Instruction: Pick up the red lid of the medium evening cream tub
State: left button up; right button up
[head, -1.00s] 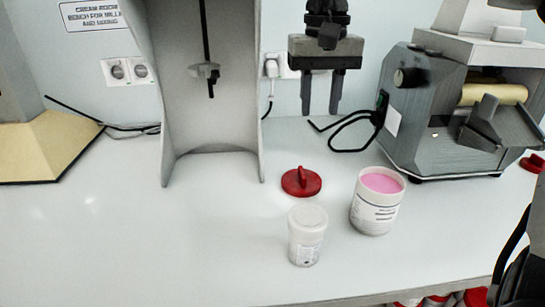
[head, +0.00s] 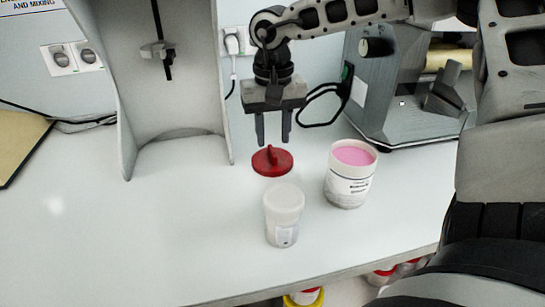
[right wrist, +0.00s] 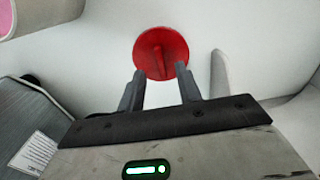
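The red lid (head: 272,162) lies flat on the white bench, its raised grip bar upward. My right gripper (head: 273,143) hangs just above and behind it, pointing down, with its fingers apart and nothing between them. In the right wrist view the lid (right wrist: 161,53) shows just beyond the open fingertips (right wrist: 160,75), its bar roughly in line with the gap. An open white tub with pink cream (head: 350,180) stands to the right of the lid. My left gripper is not seen.
A translucent lidded jar (head: 283,215) stands close in front of the lid. A grey mill (head: 410,105) is at the back right, with a black cable beside it. A pale stand (head: 178,150) rises at left. The front left bench is clear.

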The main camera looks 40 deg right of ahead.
aim_at(272, 150)
notch_tip(272, 150, down, 4)
jog(key=shift+r, duration=0.25)
grip_shut()
jog(key=shift+w+r, duration=0.1)
